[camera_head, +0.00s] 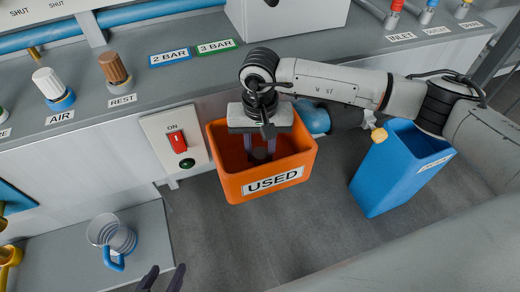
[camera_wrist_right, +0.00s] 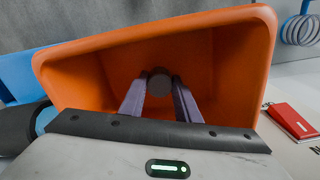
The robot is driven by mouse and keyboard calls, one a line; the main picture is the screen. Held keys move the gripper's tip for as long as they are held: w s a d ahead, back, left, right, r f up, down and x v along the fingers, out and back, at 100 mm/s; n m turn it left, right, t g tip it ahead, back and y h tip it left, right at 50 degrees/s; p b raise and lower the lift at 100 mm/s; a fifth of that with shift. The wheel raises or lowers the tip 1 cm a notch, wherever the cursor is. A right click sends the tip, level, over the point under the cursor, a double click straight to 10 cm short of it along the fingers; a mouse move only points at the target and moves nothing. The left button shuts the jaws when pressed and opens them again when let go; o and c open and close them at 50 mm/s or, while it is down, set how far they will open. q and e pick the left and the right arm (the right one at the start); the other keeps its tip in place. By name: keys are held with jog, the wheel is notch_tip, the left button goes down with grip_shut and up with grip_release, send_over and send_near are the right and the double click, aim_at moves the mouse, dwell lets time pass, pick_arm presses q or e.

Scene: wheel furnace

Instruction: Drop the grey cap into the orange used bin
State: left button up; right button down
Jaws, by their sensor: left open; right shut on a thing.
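The orange used bin (camera_head: 230,187) hangs or stands in the middle of the head view, its "USED" label facing me. My right gripper (camera_head: 260,150) points down into its opening, fingers inside the rim. It is shut on the grey cap (camera_wrist_right: 160,84), a dark round piece between the fingertips. The bin's orange walls (camera_wrist_right: 75,75) surround the cap in the right wrist view, and the bin floor lies beyond it. The cap shows only partly in the head view. My left gripper (camera_head: 162,280) is open and empty at the bottom edge, only its dark fingertips visible.
A blue bin (camera_head: 385,180) stands to the right, with a yellowish piece (camera_head: 379,135) at its rim. A panel with a red switch (camera_head: 178,142) is left of the orange bin. A clear mug (camera_head: 112,235) with a blue handle stands on the lower left shelf.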

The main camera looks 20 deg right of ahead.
jog(key=shift+f, duration=0.15)
jog(key=shift+f+b, duration=0.4)
jog(key=shift+b, duration=0.2)
jog(key=shift+f, duration=0.1)
jog(key=c, duration=1.3)
grip_release()
jog(key=shift+o, duration=0.2)
jog(key=shift+r, duration=0.35)
notch_tip(320, 180, up, 9)
jog(key=shift+f+p, duration=0.1)
jog(key=shift+p, duration=0.3)
jog(key=shift+r, duration=0.5)
